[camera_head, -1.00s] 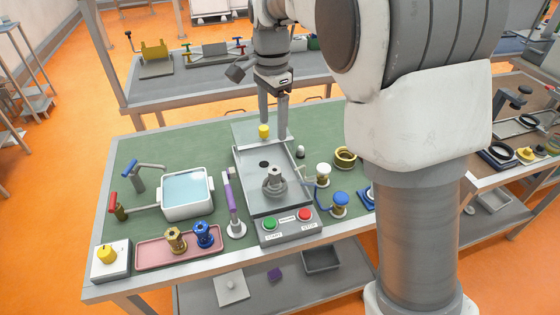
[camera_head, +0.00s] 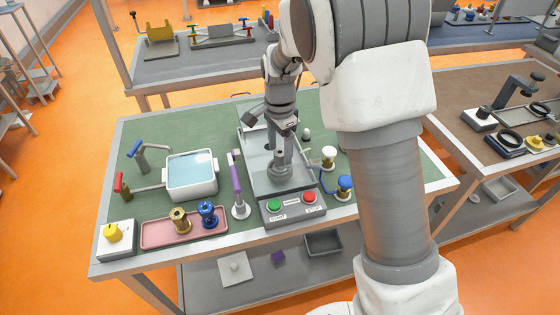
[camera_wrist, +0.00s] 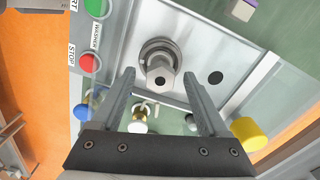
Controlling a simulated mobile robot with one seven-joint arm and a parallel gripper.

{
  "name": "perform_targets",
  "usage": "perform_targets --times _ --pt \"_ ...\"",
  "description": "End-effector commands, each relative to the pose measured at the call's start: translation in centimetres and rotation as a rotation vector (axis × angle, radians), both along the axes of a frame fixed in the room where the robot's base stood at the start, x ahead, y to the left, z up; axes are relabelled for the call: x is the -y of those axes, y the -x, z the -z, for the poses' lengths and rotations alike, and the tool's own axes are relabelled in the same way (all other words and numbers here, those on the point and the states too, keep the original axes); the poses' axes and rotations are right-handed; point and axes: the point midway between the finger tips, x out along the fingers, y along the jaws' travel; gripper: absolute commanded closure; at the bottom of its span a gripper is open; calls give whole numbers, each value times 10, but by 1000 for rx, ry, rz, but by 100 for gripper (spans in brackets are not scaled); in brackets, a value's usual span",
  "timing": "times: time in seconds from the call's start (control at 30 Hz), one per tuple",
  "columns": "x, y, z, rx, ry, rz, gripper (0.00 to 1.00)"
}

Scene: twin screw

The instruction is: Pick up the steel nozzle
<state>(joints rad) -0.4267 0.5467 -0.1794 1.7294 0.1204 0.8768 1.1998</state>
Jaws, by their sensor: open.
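The steel nozzle (camera_head: 281,171), a grey metal piece with a round flanged base, stands on the metal top of the washer (camera_head: 258,181). In the wrist view the nozzle (camera_wrist: 160,66) shows just beyond my fingertips, roughly midway between them. My gripper (camera_head: 281,157) is above the nozzle and partly covers it in the head view. In the wrist view my gripper (camera_wrist: 159,78) has its two fingers spread apart with nothing held. I cannot tell whether the fingertips have reached down beside the nozzle.
A pink tray (camera_head: 157,241) with a brass nozzle (camera_head: 180,222) and a blue nozzle (camera_head: 207,215) lies left of the washer. A purple-handled tool (camera_head: 236,180) stands close on its left. White-topped (camera_head: 329,153) and blue-topped (camera_head: 345,183) parts stand right. A yellow cylinder (camera_wrist: 249,133) is nearby.

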Motion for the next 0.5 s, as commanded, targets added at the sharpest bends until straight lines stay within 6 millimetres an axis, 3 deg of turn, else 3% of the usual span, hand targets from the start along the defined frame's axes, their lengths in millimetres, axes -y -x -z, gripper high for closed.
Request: perform_targets --times 0.2,0.43,0.5 --pt "0 0 25 -1 0 -1 23" --pt "0 0 26 0 -1 -1 23" --pt "0 0 26 0 -1 -1 34"
